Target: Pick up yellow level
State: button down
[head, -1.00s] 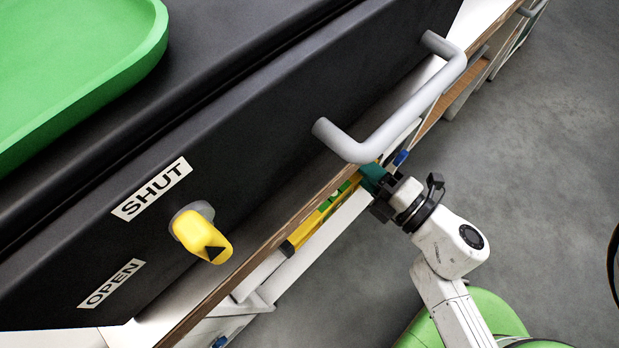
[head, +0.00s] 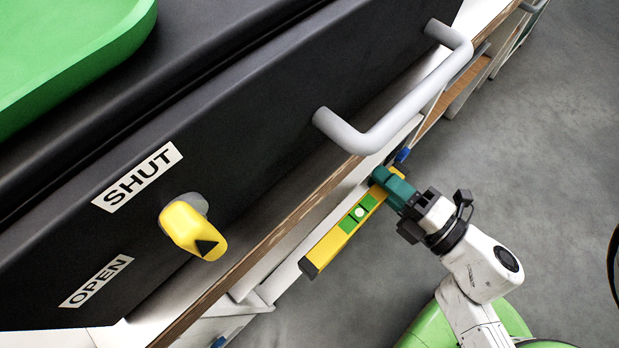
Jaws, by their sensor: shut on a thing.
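The yellow level (head: 333,240) has a green vial section and a dark end cap. It extends down and left from my gripper (head: 393,186), in front of the wooden counter edge. My gripper, with teal fingers, is shut on the level near its upper right end. The fingers hide part of that end. The level appears held clear of the shelf below the counter, over the floor side.
A black cabinet front with a grey bar handle (head: 392,120) juts out above the gripper. A yellow knob (head: 192,228) sits between SHUT and OPEN labels. A green tray (head: 60,60) lies on top. Grey floor (head: 560,130) at right is open.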

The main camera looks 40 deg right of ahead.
jog(key=shift+s, duration=1.65)
